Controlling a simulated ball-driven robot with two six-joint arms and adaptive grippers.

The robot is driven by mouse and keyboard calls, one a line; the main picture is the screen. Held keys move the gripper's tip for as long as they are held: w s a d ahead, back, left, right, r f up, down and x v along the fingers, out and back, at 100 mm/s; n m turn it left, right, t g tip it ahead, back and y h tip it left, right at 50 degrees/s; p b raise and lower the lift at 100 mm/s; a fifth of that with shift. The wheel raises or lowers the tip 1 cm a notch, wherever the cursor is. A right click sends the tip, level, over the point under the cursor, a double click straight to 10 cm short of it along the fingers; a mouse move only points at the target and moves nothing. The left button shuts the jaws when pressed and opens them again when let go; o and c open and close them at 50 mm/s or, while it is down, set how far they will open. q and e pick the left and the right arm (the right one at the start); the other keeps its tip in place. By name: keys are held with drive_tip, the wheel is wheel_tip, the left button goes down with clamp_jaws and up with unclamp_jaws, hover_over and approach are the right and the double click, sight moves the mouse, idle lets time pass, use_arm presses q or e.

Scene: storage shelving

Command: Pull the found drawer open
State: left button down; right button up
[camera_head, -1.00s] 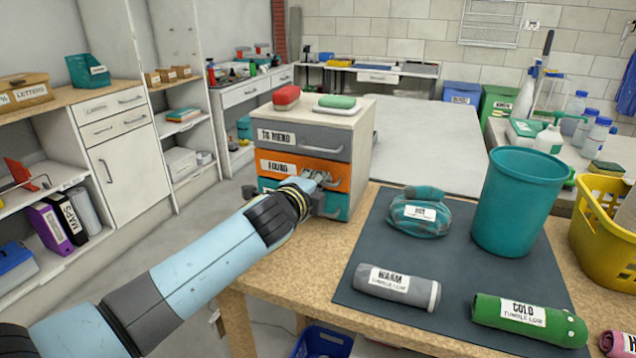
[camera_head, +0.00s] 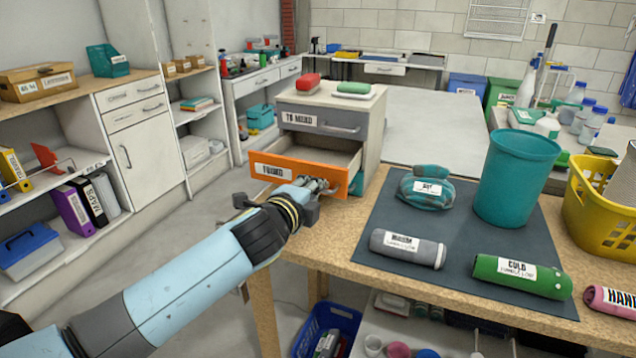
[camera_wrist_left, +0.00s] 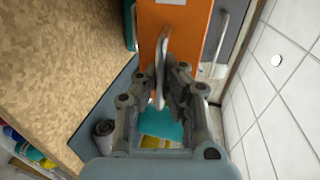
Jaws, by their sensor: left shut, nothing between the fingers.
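The orange drawer labelled FOUND (camera_head: 306,169) is pulled out of the small drawer unit (camera_head: 371,135), and its pale inside shows from above. My left gripper (camera_head: 322,186) is at the right part of the drawer's front, by its handle. In the left wrist view the orange front (camera_wrist_left: 178,24) lies ahead, and the metal handle (camera_wrist_left: 161,72) reaches to the fingertips of my left gripper (camera_wrist_left: 167,88). The fingers are shut, with nothing gripped between them. The handle is partly hidden by the gripper in the head view. My right gripper is not in view.
The grey TO MEND drawer (camera_head: 322,122) above is shut. A red item (camera_head: 307,83) and a green item (camera_head: 354,88) stand on the unit. A dark mat (camera_head: 470,255) with rolled bundles and a teal bin (camera_head: 515,180) lies to the right. Floor is free left of the unit.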

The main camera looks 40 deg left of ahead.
use_arm(q)
drive_tip(key=c, duration=1.7)
unclamp_jaws()
drive_tip(key=v, duration=1.2)
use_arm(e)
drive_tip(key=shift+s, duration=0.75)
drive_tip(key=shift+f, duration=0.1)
